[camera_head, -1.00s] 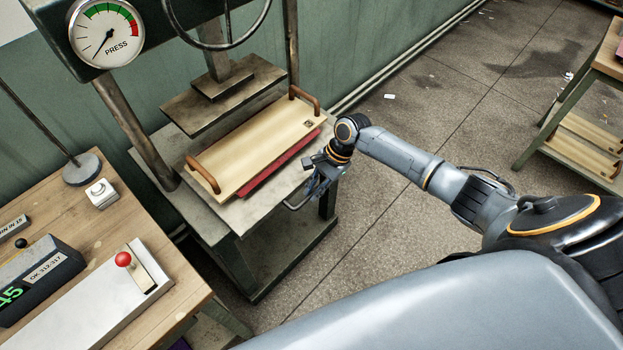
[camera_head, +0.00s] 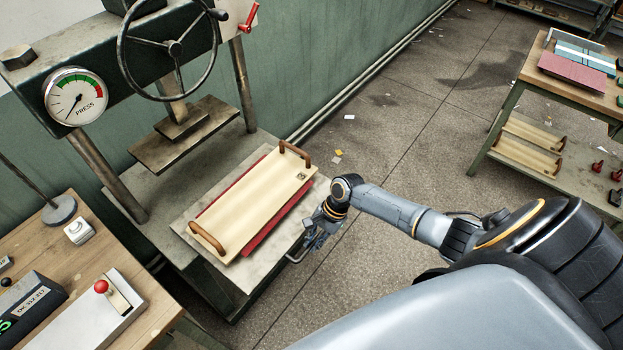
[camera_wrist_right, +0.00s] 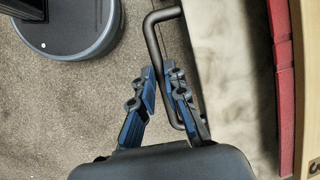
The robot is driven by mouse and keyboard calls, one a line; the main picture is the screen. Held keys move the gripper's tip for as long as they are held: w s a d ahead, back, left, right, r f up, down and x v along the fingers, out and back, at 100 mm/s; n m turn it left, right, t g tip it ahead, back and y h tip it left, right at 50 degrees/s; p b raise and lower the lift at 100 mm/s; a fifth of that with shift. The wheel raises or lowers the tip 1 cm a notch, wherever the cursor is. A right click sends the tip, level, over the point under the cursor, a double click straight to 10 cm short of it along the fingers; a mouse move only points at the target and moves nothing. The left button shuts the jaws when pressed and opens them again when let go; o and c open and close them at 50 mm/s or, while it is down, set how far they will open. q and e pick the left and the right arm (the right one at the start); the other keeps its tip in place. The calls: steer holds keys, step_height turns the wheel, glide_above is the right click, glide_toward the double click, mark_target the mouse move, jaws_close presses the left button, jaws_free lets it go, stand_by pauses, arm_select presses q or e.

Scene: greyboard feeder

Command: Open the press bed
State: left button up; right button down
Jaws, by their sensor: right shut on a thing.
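The press bed (camera_head: 187,228) is a pale grey plate, drawn out from beneath the press's raised platen (camera_head: 185,138). A cream board (camera_head: 245,205) with two brown handles lies on it, over a dark red layer (camera_head: 262,238). The bed's dark bar handle (camera_head: 294,258) sticks out at its front edge. It shows clearly in the right wrist view (camera_wrist_right: 152,42), beside the bed (camera_wrist_right: 235,85). My right gripper (camera_head: 318,238) is shut on this bar, with its fingers (camera_wrist_right: 163,78) on either side. My left gripper is not in view.
A handwheel (camera_head: 172,47) and pressure gauge (camera_head: 76,97) sit above the bed. A wooden bench (camera_head: 130,238) with a red-knobbed lever (camera_head: 102,288) stands at left. A table with red and blue boards (camera_head: 572,70) is at far right. The floor between is mostly clear.

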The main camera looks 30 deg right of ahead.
steer(key=c, duration=1.4)
jaws_free()
steer(key=shift+o, duration=0.2)
steer(key=v, duration=1.2)
steer(key=shift+a, duration=0.1)
